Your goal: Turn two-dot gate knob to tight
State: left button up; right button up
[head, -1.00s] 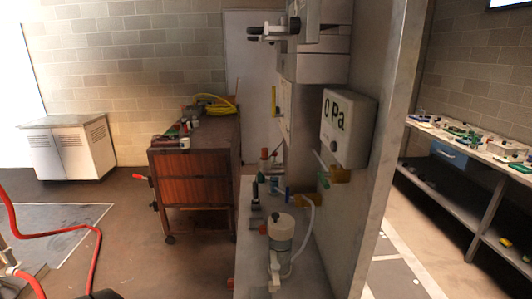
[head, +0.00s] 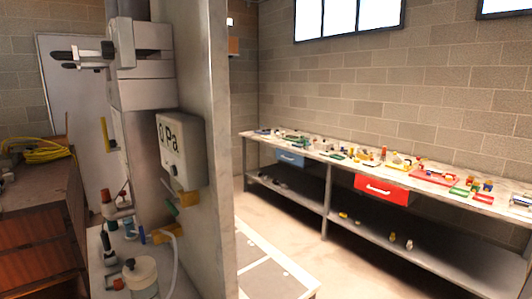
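I cannot make out a two-dot marking on any knob from here. A grey panel (head: 208,80) stands at left of centre, seen nearly edge-on. A gauge box (head: 182,150) reading "0 Pa" is fixed to its left face. Below the box are a green-ended fitting (head: 172,210) and a yellow fitting (head: 180,232). A small bench under them holds a red-topped valve or fitting (head: 107,202) and a white cylinder (head: 141,275) with a dark knob on top. Neither of my grippers is in view.
A long workbench (head: 440,186) with a red drawer (head: 381,188), a blue drawer (head: 290,158) and many small parts runs along the right wall. A wooden cabinet (head: 40,230) with a yellow coiled hose (head: 38,150) stands at left. Floor shows between panel and workbench.

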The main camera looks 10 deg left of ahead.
aim_at(108, 51)
jog(key=k, duration=1)
jog(key=u, duration=1.05)
jog(key=i, duration=1)
